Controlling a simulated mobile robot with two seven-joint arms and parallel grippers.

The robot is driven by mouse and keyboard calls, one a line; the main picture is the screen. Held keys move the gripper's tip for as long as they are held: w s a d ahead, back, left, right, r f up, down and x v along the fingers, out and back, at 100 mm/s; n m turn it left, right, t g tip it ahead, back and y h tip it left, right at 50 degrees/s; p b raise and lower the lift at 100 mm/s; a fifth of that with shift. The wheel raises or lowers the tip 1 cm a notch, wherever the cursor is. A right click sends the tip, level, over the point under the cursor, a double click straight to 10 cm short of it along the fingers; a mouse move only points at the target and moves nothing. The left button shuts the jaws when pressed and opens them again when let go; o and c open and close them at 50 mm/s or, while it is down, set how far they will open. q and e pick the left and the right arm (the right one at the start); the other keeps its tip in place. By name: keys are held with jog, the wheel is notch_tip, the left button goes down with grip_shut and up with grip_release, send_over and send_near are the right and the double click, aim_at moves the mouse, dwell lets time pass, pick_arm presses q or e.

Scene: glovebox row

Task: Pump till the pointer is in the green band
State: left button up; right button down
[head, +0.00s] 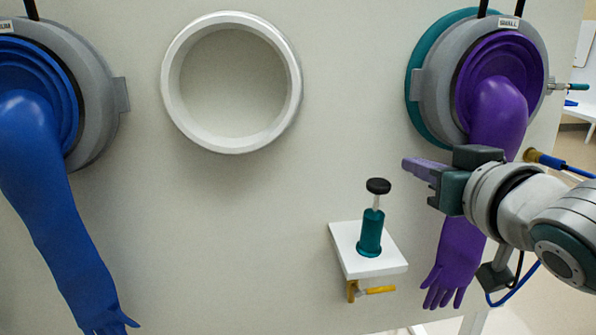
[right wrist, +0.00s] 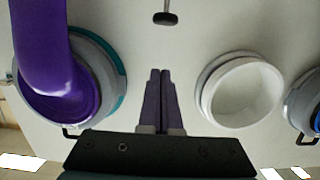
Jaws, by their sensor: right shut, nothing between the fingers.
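The teal hand pump (head: 370,232) stands upright on a small white shelf (head: 380,264) fixed to the pale panel. Its black knob (head: 378,186) sits on a short pale rod above the body. The knob also shows at the top of the right wrist view (right wrist: 165,18). My right gripper (head: 406,163) is shut and empty, to the right of the knob and a little higher in the head view, apart from it. Its closed fingers show in the right wrist view (right wrist: 160,74). I see no gauge, pointer or green band. My left gripper is not in view.
A purple glove (head: 492,110) hangs from the right port, partly behind my right gripper. A blue glove (head: 35,150) hangs at the left. An empty white ring port (head: 176,110) is between them. A yellow lever (head: 380,290) is under the shelf. The panel left of the pump is clear.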

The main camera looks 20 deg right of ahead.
send_over(379, 186)
jog(key=s, duration=0.2)
jog(key=f, duration=0.2)
jog(key=shift+w+d+f+b, duration=0.1)
jog(key=shift+f+b, duration=0.35)
jog(key=shift+f, duration=0.5)
jog(key=shift+w+d+f+b, duration=0.1)
jog(key=shift+f+b, duration=0.3)
jog(key=shift+f, duration=0.55)
